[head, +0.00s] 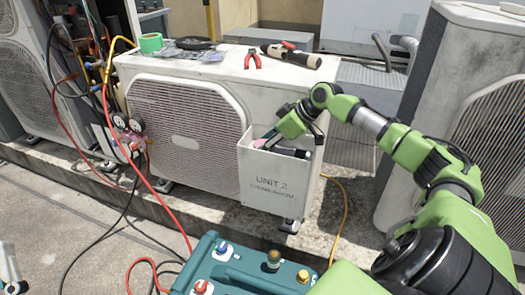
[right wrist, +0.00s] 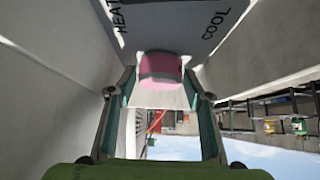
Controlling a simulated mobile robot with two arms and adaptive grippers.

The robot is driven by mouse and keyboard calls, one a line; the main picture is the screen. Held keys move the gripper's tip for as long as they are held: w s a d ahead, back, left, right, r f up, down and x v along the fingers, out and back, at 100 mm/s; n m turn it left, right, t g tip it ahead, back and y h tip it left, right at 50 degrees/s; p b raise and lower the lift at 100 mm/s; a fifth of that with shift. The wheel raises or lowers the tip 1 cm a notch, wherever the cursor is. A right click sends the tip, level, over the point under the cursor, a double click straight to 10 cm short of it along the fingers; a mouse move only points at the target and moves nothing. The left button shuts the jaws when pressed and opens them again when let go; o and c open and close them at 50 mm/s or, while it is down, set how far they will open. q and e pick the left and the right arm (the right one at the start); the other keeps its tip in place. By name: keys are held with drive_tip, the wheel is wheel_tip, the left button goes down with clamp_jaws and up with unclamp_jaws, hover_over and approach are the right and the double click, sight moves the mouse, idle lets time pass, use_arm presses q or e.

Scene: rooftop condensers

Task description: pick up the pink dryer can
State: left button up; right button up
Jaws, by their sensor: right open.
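The pink dryer can (right wrist: 160,68) shows in the right wrist view just ahead of my right gripper (right wrist: 159,84), between the lines of its two fingertips. The fingers are apart, and I cannot tell whether they touch the can. In the head view my right gripper (head: 268,139) reaches down into the open top of a white box marked UNIT 2 (head: 269,183). A bit of pink (head: 259,143) shows at the box's rim, and the rest is hidden by the box. A small grey part at the lower left edge may be my left gripper (head: 9,270); its jaws are unclear.
The box sits at the front right corner of a condenser (head: 185,130). Gauges and hoses (head: 128,130) hang left. A teal machine (head: 240,270) stands in front.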

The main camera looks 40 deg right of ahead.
drive_tip(key=shift+w+a+f, duration=0.1)
drive_tip(key=shift+w+f, duration=0.1)
drive_tip(key=c, duration=0.9)
